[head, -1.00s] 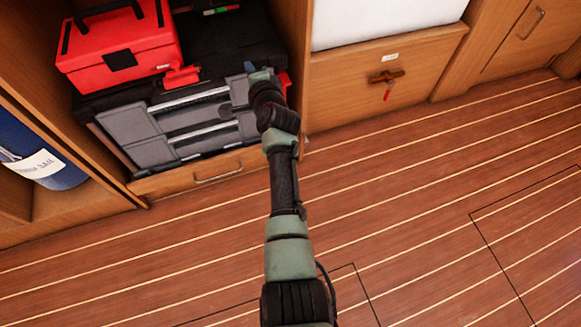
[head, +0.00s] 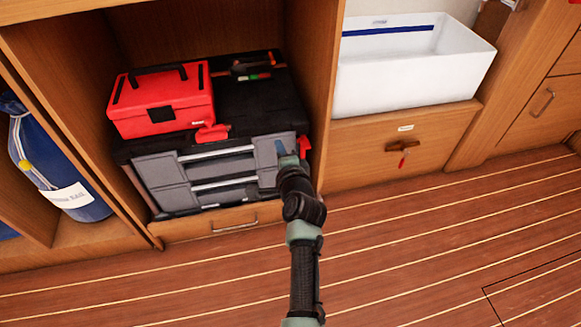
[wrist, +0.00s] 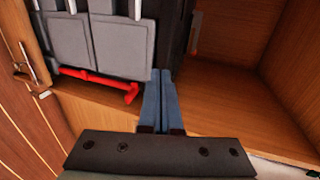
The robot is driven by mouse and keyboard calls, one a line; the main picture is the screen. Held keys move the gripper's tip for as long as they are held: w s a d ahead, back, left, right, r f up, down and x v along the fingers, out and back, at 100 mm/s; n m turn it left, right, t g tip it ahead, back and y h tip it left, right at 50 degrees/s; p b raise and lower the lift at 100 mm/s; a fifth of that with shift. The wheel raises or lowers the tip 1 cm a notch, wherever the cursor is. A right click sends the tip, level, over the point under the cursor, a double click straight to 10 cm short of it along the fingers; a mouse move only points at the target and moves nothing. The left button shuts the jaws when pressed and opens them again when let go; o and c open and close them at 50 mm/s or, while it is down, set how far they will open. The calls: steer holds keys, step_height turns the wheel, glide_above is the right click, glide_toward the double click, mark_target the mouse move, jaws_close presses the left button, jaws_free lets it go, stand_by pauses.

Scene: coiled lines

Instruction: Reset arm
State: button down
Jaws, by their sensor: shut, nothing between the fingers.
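My gripper (wrist: 160,88) is shut and empty in the wrist view, its two blue fingers pressed side by side. In the head view my gripper (head: 281,148) is at the right front of the grey and black toolbox (head: 222,172), close to its drawer fronts. I cannot tell whether it touches the toolbox. The toolbox also shows in the wrist view (wrist: 118,48), just beyond and left of the fingers.
The toolbox stands in a wooden cubby with a red toolbox (head: 160,104) on top. A white bin (head: 410,75) stands on the right. A blue bag (head: 65,170) is at left. The wooden floor (head: 410,240) is clear.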

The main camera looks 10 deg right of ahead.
steer(key=p+v, duration=0.3)
steer(key=v, duration=0.4)
